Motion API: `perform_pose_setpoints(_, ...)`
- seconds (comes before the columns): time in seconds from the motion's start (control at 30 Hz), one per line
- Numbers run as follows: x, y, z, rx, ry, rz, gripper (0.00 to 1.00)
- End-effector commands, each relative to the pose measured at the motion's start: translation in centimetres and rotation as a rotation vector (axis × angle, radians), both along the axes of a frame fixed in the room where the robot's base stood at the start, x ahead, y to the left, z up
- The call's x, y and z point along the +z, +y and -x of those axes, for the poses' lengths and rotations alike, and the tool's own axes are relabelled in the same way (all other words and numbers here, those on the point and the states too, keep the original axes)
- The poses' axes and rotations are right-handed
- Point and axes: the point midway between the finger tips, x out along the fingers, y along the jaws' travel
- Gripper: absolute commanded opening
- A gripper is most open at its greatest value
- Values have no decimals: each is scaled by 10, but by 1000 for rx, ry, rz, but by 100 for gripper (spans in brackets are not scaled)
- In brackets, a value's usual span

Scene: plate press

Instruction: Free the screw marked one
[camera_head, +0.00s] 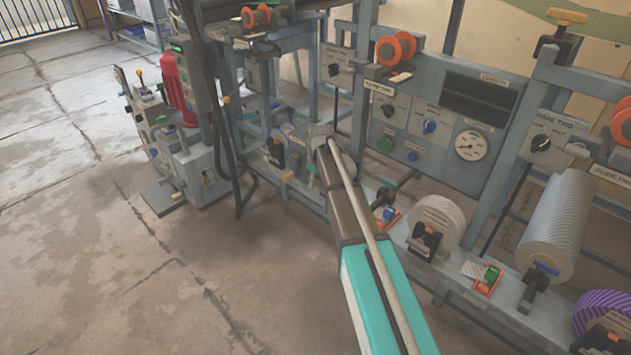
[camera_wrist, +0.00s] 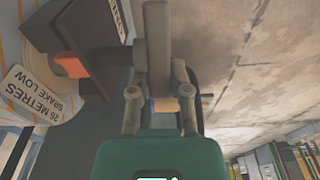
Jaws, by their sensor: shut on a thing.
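My gripper (camera_head: 318,137) is at the far end of my arm, low against the grey machine frame in the head view. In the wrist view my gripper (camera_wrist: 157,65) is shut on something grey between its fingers. Its shape is mostly hidden, and I cannot tell whether it is the screw marked one. I can read no mark "one" in either view. A dark block (camera_wrist: 85,35) with a pale label and an orange part (camera_wrist: 72,65) is just left of the fingers. A small tan and blue piece (camera_wrist: 164,104) shows between the finger links.
A spool tag (camera_wrist: 30,88) reads "26 metres brake low" in the wrist view. The machine panel (camera_head: 440,115) has knobs and a gauge (camera_head: 470,146). A wire spool (camera_head: 437,220) and a larger roll (camera_head: 555,225) stand right of my arm. Floor (camera_head: 110,270) is clear at left.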

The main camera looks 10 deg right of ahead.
Motion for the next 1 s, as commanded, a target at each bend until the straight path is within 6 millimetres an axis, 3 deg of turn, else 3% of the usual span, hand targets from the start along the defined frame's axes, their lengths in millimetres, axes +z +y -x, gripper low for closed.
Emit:
perform_pose_setpoints(0.2,2,-2,2,-2,-95,-66,0)
perform_pose_setpoints(0.53,2,-3,0,-2,-107,-72,0)
perform_pose_setpoints(0.57,2,-3,0,-2,-107,-72,30)
perform_pose_setpoints(0.7,2,-2,0,-2,-106,-73,56)
perform_pose_setpoints(0.73,2,-2,1,-2,-106,-73,60)
perform_pose_setpoints(1.0,2,-2,1,-2,-105,-73,60)
